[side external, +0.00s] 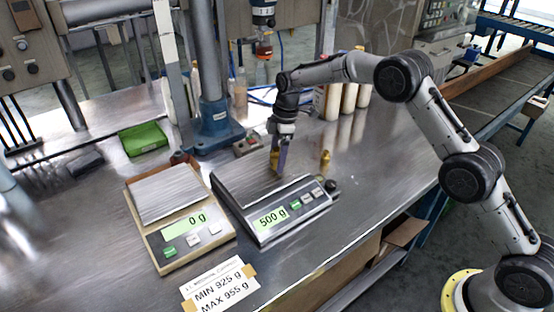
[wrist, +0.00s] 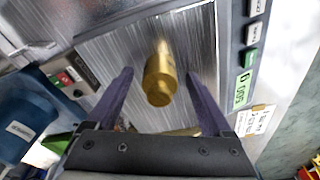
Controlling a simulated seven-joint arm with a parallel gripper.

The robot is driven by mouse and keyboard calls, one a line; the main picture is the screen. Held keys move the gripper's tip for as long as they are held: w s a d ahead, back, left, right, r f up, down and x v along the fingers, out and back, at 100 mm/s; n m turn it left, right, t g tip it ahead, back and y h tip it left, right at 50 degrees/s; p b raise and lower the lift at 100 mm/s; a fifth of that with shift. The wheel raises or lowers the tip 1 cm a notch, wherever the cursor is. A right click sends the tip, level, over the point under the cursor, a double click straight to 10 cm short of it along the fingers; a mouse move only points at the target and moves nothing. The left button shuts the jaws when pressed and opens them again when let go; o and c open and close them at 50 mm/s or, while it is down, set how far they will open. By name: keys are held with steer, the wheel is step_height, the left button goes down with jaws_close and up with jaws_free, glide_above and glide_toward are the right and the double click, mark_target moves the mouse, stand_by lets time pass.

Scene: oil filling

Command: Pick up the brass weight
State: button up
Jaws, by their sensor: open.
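A brass weight (wrist: 159,82) stands on the metal pan (wrist: 100,50) of the dark scale, between my two fingers. It also shows in the side view (side external: 274,160), partly hidden by a finger. My gripper (side external: 280,158) points down over that pan and is open, with a finger on either side of the weight. In the wrist view, gaps show between the weight and both fingers of my gripper (wrist: 159,74). The dark scale (side external: 272,220) reads 500 g. A second, smaller brass piece (side external: 325,161) stands beside this scale.
A beige scale (side external: 185,250) reading 0 g stands to the left. A card (side external: 220,290) with MIN 925 g and MAX 955 g lies in front. A blue column base (side external: 215,130), a green tray (side external: 143,138) and pale bottles (side external: 348,98) stand behind.

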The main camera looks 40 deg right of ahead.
steer(key=shift+f, duration=0.15)
jaws_close()
stand_by(0.4)
